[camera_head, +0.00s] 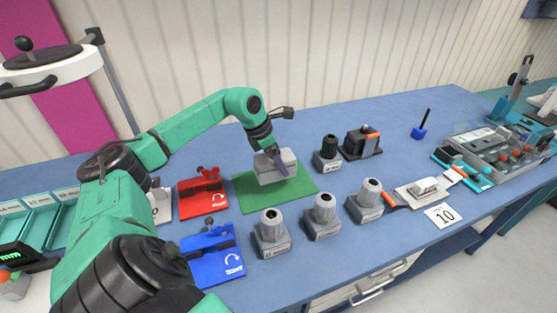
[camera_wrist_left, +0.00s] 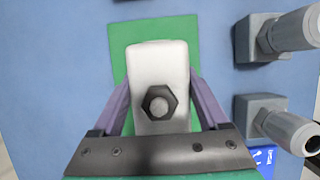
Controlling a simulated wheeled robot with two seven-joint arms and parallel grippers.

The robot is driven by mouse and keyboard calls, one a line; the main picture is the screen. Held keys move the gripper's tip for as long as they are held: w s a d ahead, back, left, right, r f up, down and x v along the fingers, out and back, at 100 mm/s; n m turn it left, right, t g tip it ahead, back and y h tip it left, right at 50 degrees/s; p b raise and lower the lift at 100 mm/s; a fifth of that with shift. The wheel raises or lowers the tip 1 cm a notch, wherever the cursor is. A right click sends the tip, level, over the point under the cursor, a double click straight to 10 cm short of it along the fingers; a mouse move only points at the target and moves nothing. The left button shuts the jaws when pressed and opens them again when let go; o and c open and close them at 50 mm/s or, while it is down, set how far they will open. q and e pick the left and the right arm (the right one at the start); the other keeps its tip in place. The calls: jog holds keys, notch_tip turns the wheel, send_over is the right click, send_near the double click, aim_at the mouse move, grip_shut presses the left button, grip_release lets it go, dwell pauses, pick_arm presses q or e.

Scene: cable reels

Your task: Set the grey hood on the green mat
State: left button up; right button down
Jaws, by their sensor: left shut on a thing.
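The grey hood (camera_head: 268,174) is a pale block over the green mat (camera_head: 244,193). In the left wrist view the hood (camera_wrist_left: 158,65) has a dark hexagonal knob on top and lies over the mat (camera_wrist_left: 121,68), with green showing around it. My left gripper (camera_head: 282,163) is shut on the hood, with a purple finger along each side in the left wrist view. The hood looks upright; whether its underside touches the mat is hard to tell. My right gripper is in neither view.
Red (camera_head: 203,194) and blue (camera_head: 222,262) fixtures stand left of the mat. Several grey capped blocks, one being the nearest (camera_head: 271,238), stand in front and right. The blue table behind is clear.

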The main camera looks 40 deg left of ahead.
pick_arm(q)
jog(key=shift+s+a, duration=0.1)
dwell(0.3)
jog(key=shift+f+b, duration=0.75)
jog(key=shift+f, duration=0.35)
jog(key=shift+f+b, duration=1.05)
jog(key=shift+f, duration=0.1)
